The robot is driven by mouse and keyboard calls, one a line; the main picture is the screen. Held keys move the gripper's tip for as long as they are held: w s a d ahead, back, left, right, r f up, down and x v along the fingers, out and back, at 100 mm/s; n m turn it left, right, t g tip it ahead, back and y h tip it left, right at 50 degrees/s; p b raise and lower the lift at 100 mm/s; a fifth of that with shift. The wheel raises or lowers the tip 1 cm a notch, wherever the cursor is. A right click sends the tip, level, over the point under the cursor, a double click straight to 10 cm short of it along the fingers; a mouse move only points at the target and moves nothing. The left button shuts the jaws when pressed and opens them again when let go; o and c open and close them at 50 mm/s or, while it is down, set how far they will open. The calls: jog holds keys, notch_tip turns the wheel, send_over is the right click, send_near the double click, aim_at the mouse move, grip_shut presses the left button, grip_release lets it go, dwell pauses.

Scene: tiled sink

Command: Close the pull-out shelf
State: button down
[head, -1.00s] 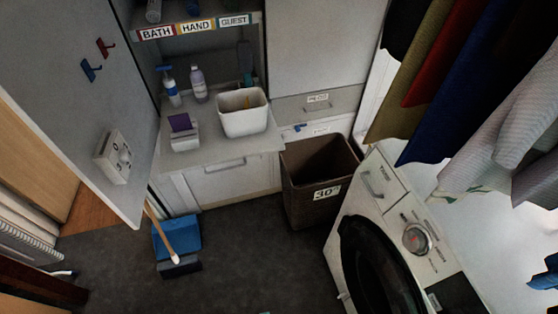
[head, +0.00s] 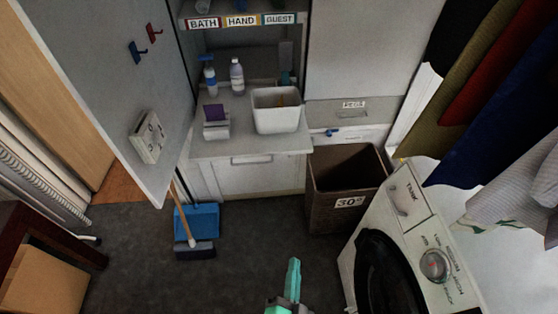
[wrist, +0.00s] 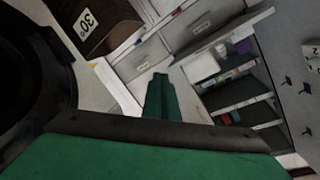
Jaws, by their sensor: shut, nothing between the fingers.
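The pull-out shelf (head: 240,142) is a grey board sticking out of the open cabinet, above a white front with a handle (head: 251,160). A white bin (head: 277,112), a tissue box (head: 216,128) and two bottles (head: 237,76) stand on or behind it. In the wrist view the shelf's long edge (wrist: 240,27) shows tilted at upper right. My gripper (head: 292,275) is at the bottom middle of the head view, low in front of the shelf and apart from it. Its green fingers (wrist: 160,95) are shut and empty in the wrist view.
A brown hamper (head: 345,190) marked 30° stands right of the shelf, beside the washing machine (head: 408,240). The open cabinet door (head: 110,90) is at left. A blue dustpan and brush (head: 197,222) are on the dark floor, which is otherwise clear in the middle.

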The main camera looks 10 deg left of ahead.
jog(key=w+a+r+m+y, duration=0.1)
jog(key=w+a+m+y, duration=0.2)
jog(key=w, duration=0.7)
jog(key=m+t+y, duration=0.1)
jog(key=m, duration=0.3)
send_near(277, 153)
jog(key=x, duration=0.6)
jog(key=shift+w+a+r, duration=0.1)
jog(key=shift+w+a, duration=0.05)
jog(key=shift+w, duration=0.05)
jog(key=shift+w, duration=0.15)
